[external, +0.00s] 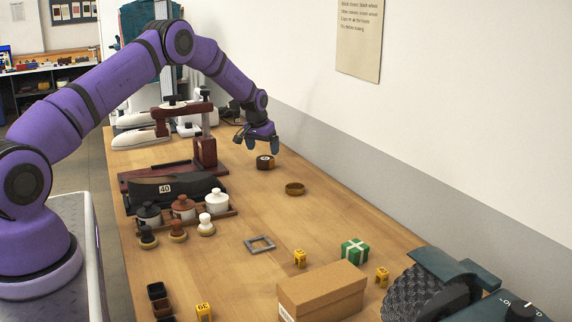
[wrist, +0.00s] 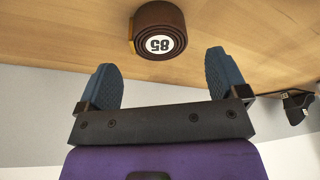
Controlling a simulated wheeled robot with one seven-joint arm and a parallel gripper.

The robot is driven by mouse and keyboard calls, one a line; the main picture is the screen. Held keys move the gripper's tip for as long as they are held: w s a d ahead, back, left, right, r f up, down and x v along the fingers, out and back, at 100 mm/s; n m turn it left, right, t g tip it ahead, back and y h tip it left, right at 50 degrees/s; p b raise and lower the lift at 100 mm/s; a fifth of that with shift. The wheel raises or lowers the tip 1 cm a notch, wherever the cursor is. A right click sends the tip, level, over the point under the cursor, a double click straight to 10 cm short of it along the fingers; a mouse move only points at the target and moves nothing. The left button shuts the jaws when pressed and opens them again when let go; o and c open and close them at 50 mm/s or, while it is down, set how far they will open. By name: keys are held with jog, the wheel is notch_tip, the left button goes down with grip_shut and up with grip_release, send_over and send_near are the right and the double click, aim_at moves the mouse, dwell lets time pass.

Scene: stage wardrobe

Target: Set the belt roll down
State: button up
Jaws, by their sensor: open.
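The belt roll (external: 265,162) is a dark brown coil lying on the wooden table toward the back right. In the wrist view the belt roll (wrist: 159,31) shows a white label reading 85 on its face, and it sits beyond the fingertips. My gripper (external: 262,144) is just above and behind the roll in the external view. In the wrist view its two blue fingers (wrist: 165,75) are spread wide with nothing between them, and a gap shows between them and the roll.
A small brown ring-shaped dish (external: 294,189) lies in front of the roll. A dark red press (external: 204,150) stands to its left. Jars (external: 183,208), a cardboard box (external: 322,291) and a green gift box (external: 355,251) are nearer. The wall runs along the right.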

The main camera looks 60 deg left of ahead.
jog(key=v, duration=0.7)
